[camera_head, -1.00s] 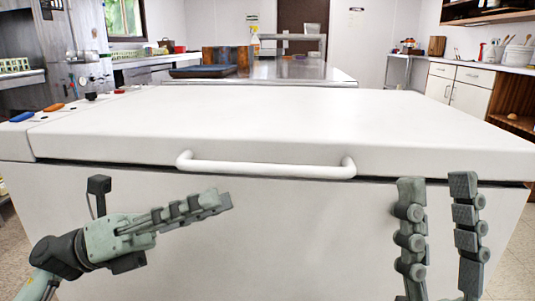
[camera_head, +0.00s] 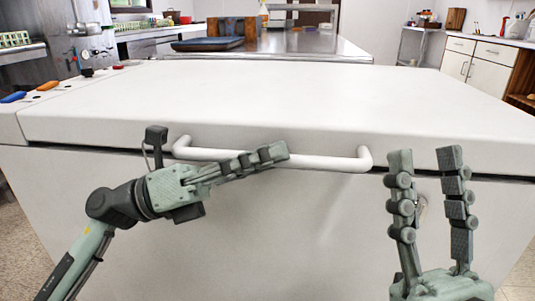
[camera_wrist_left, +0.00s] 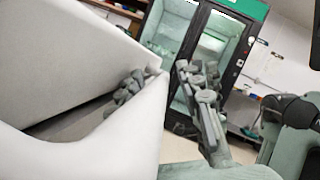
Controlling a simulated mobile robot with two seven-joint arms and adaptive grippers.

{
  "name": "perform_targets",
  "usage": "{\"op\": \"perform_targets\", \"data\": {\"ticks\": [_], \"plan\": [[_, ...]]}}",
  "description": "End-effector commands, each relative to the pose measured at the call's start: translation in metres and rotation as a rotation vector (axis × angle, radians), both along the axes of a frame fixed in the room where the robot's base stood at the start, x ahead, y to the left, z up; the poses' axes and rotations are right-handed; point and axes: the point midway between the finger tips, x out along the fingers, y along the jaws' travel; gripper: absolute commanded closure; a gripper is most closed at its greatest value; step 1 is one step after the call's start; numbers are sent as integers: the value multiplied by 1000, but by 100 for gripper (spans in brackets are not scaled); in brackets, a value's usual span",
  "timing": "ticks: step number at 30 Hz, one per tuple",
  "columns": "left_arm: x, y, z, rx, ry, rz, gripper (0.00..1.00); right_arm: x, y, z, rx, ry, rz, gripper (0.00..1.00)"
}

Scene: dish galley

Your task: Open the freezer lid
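The white freezer lid (camera_head: 260,97) lies shut, with a dark seam under its front edge. Its white bar handle (camera_head: 330,162) runs along the lid's front. My left gripper (camera_head: 274,153) is at the handle and its fingertips overlap the middle of the bar in the head view. In the left wrist view its fingers (camera_wrist_left: 168,92) are apart, one partly hidden behind a white surface; whether they touch the bar I cannot tell. My right gripper (camera_head: 425,160) points up in front of the freezer, right of the handle, open and empty.
A metal counter (camera_head: 300,45) with a dark blue tray (camera_head: 207,43) stands behind the freezer. Small orange and blue items (camera_head: 47,86) lie at the freezer's left. White cabinets (camera_head: 478,60) stand at the back right. The lid's top is clear.

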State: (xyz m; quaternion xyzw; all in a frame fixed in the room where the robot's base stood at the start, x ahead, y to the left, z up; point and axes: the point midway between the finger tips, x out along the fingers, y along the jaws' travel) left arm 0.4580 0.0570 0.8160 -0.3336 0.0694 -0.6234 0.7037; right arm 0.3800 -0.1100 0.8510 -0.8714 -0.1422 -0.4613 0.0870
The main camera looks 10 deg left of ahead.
Motion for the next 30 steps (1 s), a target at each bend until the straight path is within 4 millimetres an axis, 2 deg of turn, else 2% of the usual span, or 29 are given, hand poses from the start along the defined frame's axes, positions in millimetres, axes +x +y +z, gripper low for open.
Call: {"op": "perform_targets", "data": {"ticks": [7, 15, 30], "plan": [[0, -1, 0, 0, 0, 0, 65, 1, 0, -1, -1, 4, 0, 60], [0, -1, 0, 0, 0, 0, 99, 0, 0, 0, -1, 3, 0, 60], [0, 0, 2, 1, 1, 0, 100, 1, 1, 1, -3, 10, 1, 60]]}}
